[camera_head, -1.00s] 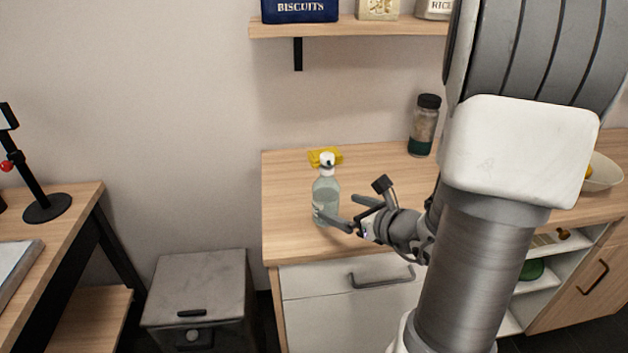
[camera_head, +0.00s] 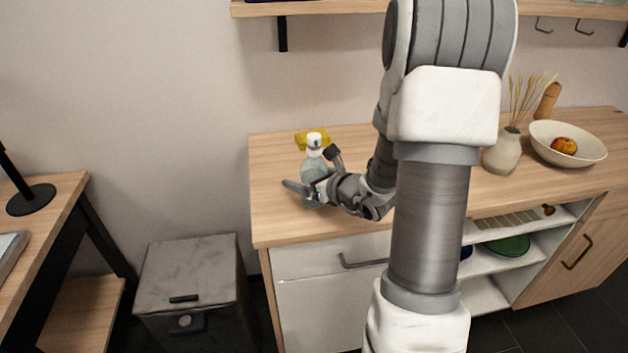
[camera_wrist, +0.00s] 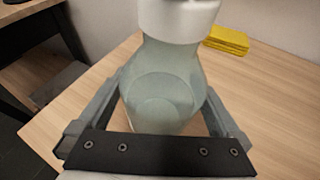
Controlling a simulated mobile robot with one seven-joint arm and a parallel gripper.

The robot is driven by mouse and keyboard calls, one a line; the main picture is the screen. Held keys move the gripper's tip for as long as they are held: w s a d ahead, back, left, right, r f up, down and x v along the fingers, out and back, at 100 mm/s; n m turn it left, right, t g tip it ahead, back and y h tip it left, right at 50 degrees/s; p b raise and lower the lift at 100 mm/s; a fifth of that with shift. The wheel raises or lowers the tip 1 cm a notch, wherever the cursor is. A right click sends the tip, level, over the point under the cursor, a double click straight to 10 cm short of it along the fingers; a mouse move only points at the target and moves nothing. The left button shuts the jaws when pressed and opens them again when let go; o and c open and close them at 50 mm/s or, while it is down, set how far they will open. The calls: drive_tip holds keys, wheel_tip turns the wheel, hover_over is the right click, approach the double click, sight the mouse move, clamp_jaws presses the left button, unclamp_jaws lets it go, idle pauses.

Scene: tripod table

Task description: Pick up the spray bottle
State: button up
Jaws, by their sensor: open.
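The spray bottle (camera_head: 313,168) is clear pale green with a white top and stands upright near the left end of the wooden counter. In the wrist view the bottle (camera_wrist: 165,90) fills the middle, with its white top cut off by the upper edge. My gripper (camera_head: 303,186) is open around the bottle's body. In the wrist view the fingers of my gripper (camera_wrist: 160,95) lie on the left and right of the bottle. I cannot tell whether either finger touches it. The gripper hides part of the bottle's lower body in the head view.
A yellow sponge or cloth (camera_head: 312,138) lies behind the bottle, also in the wrist view (camera_wrist: 228,40). A vase (camera_head: 503,152) and a fruit bowl (camera_head: 568,146) stand farther right on the counter (camera_head: 270,205). A grey bin (camera_head: 188,285) is at lower left. A shelf is above.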

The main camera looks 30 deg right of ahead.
clamp_jaws()
idle(0.4)
drive_tip(key=shift+r, duration=0.1)
